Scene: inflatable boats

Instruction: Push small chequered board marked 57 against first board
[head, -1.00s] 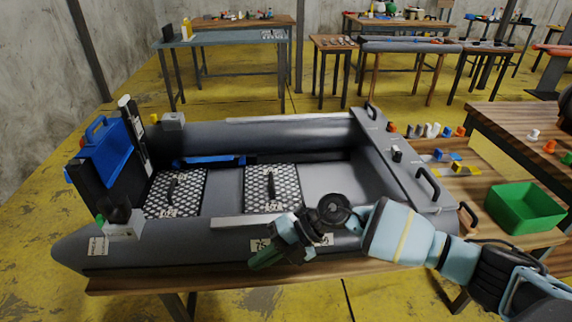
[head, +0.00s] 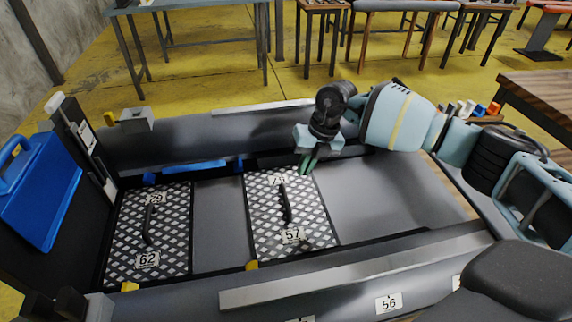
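The small chequered board marked 57 (head: 268,215) lies flat on the grey boat floor, with a black handle in its middle. The first board (head: 178,225), also chequered and marked 62, lies to its left. A strip of bare grey floor (head: 219,212) separates the two boards. My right gripper (head: 306,171) is over the far right corner of the board marked 57, its green fingers pointing down and close together, with nothing between them. Whether the fingertips touch the board or floor I cannot tell. My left gripper is not in view.
The boat's far tube (head: 215,135) and near tube (head: 350,285) flank the floor. Bare floor (head: 385,195) lies right of the board marked 57. My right arm crosses the boat's right end.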

